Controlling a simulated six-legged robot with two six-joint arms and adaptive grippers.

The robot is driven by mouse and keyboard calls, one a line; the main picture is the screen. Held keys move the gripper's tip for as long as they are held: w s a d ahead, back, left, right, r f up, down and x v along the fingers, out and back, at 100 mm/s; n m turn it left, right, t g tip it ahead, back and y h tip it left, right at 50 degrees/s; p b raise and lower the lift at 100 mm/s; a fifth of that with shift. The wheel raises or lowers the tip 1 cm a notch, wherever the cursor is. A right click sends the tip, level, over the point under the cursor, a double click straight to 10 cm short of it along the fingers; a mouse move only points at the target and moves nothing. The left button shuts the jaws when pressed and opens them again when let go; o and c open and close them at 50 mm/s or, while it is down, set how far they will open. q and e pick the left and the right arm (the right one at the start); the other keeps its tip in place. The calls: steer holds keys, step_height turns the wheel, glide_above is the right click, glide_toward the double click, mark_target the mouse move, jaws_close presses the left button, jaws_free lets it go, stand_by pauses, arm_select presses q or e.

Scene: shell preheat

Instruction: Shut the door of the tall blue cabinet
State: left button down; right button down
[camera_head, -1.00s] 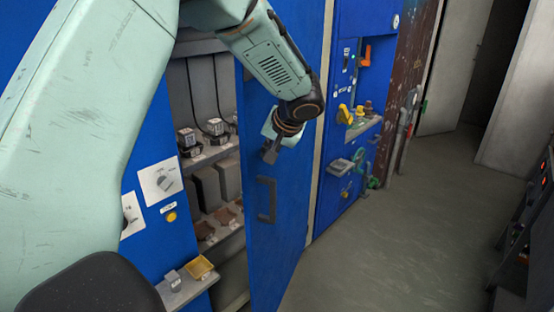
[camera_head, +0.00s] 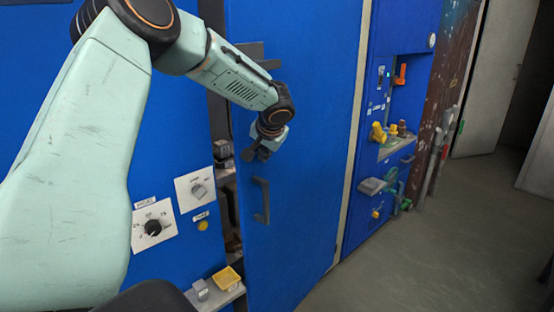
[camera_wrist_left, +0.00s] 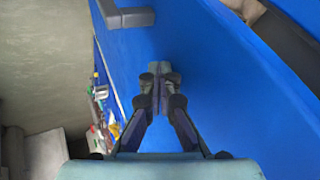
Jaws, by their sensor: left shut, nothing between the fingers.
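The blue cabinet door (camera_head: 300,130) stands slightly ajar in the head view, with a narrow dark gap along its left edge. Its grey handle (camera_head: 262,200) is on the outer face near that edge; the handle also shows at the top left of the left wrist view (camera_wrist_left: 125,16). My left gripper (camera_head: 259,154) is shut and empty, at the door's outer face just above the handle. In the left wrist view its fingertips (camera_wrist_left: 160,78) are together close to the blue face; I cannot tell whether they touch. My right gripper is not in view.
Inside the gap, shelf items (camera_head: 222,150) are partly visible. A small shelf with a yellow tray (camera_head: 228,279) sticks out at the lower left. A blue panel with yellow valves (camera_head: 378,133) stands to the right. The grey floor (camera_head: 430,255) at right is clear.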

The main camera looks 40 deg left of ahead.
arm_select(q)
steer(key=s+a+r+p, duration=0.1)
steer(key=a+p, duration=0.2)
steer(key=a, duration=0.8)
steer(key=shift+a, duration=0.1)
